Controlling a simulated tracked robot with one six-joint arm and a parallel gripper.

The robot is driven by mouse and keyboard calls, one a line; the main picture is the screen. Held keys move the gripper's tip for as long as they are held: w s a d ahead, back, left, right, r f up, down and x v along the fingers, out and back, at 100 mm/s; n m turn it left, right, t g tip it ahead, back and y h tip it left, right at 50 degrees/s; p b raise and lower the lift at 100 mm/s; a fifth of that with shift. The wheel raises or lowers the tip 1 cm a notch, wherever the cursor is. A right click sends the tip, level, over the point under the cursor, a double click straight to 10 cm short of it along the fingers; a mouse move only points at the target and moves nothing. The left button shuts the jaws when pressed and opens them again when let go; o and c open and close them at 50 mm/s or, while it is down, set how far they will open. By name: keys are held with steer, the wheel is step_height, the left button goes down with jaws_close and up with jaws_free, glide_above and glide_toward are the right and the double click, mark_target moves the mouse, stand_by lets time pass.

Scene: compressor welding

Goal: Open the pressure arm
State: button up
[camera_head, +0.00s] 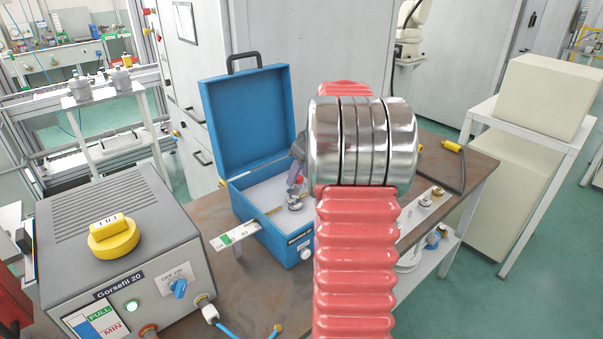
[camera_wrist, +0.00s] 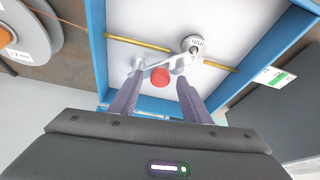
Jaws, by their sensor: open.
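The pressure arm is a small metal lever (camera_wrist: 184,62) with a red ball knob (camera_wrist: 160,77), inside the open blue case (camera_wrist: 97,45). A round silver fitting (camera_wrist: 193,43) sits at one end of the lever. In the head view the red knob (camera_head: 299,180) and the metal fitting (camera_head: 294,204) show at the right side of the case. My gripper (camera_wrist: 159,82) is open, its two purple-grey fingers on either side of the red knob. I cannot tell whether they touch it. In the head view my arm hides most of the gripper and the case's right side.
The blue lid (camera_head: 250,113) stands raised behind the case. A grey welding unit (camera_head: 125,235) with a yellow knob stands to the left on the brown table (camera_head: 262,312). Small metal parts (camera_head: 430,197) lie right of my arm. A brass-coloured rod (camera_wrist: 137,43) crosses the case.

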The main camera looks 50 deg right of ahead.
jaws_close()
stand_by(0.5)
